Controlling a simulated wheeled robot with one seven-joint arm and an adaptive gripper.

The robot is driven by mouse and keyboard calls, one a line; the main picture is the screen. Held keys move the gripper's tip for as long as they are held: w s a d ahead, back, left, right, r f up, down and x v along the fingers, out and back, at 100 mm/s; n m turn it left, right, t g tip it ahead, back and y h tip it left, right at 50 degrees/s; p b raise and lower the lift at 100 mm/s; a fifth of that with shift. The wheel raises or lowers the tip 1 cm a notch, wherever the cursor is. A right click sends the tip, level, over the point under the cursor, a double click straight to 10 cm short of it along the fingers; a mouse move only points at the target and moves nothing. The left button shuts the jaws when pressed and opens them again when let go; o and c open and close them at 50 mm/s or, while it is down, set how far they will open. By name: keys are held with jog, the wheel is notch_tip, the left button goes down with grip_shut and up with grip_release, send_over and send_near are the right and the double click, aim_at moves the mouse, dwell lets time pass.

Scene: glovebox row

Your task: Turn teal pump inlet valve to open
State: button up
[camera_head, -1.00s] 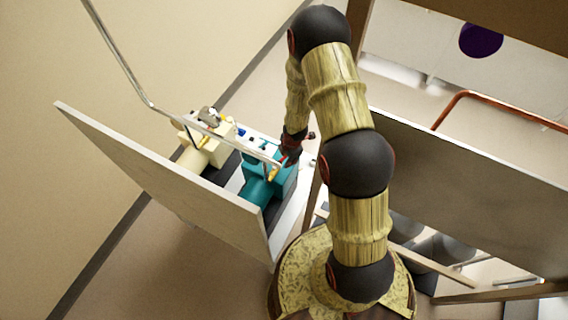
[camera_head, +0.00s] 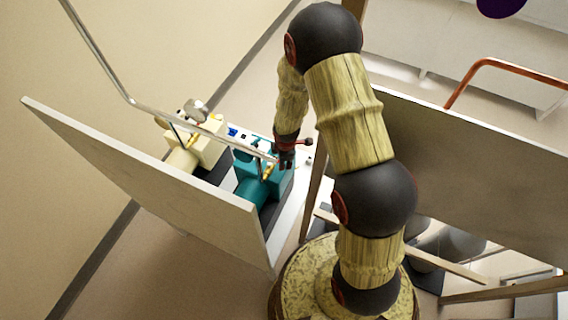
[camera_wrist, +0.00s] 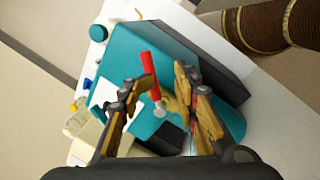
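The teal pump (camera_head: 252,190) stands on a white bench behind a pale panel in the head view. It fills the middle of the wrist view (camera_wrist: 125,55). A red lever handle (camera_wrist: 150,70) with a pale round end shows over the pump in the wrist view. My gripper (camera_wrist: 158,92) has its two gold-and-grey fingers apart, one on each side of the lever. I cannot tell whether either finger touches it. In the head view my gripper (camera_head: 285,160) is just above the pump's right end, and the lever cannot be made out.
A cream pump (camera_head: 198,146) stands left of the teal one. A metal rail (camera_head: 195,128) crosses in front of the pumps, and the pale panel (camera_head: 150,180) stands nearer. A blue knob (camera_wrist: 87,84) and a small yellow-capped bottle (camera_wrist: 76,117) lie left in the wrist view.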

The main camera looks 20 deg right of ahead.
jog(key=b, duration=0.1)
jog(key=m+b, duration=0.1)
jog(key=b, duration=0.1)
jog(key=shift+s+a+f, duration=0.15)
jog(key=shift+s+f, duration=0.05)
jog(key=shift+s, duration=0.05)
jog(key=m+b, duration=0.1)
jog(key=b, duration=0.1)
jog(key=s+m+b, duration=0.1)
jog(key=b, duration=0.2)
jog(key=shift+a+m+h, duration=0.25)
jog(key=shift+m+h, duration=0.05)
jog(key=m+b, duration=0.1)
jog(key=b, duration=0.1)
jog(key=s+a+m+b, duration=0.1)
jog(key=b, duration=0.1)
jog(key=shift+m+g+h, duration=0.3)
jog(key=shift+m, duration=0.1)
jog(key=shift+s+r+m+b, duration=0.15)
jog(key=shift+r+m+b, duration=0.15)
jog(key=shift+b, duration=0.2)
notch_tip(320, 180, up, 7)
jog(key=a+p, duration=0.1)
jog(key=shift+s+r+p, duration=0.2)
jog(key=shift+s+p, duration=0.1)
jog(key=shift+s, duration=0.15)
jog(key=shift+c, duration=0.4)
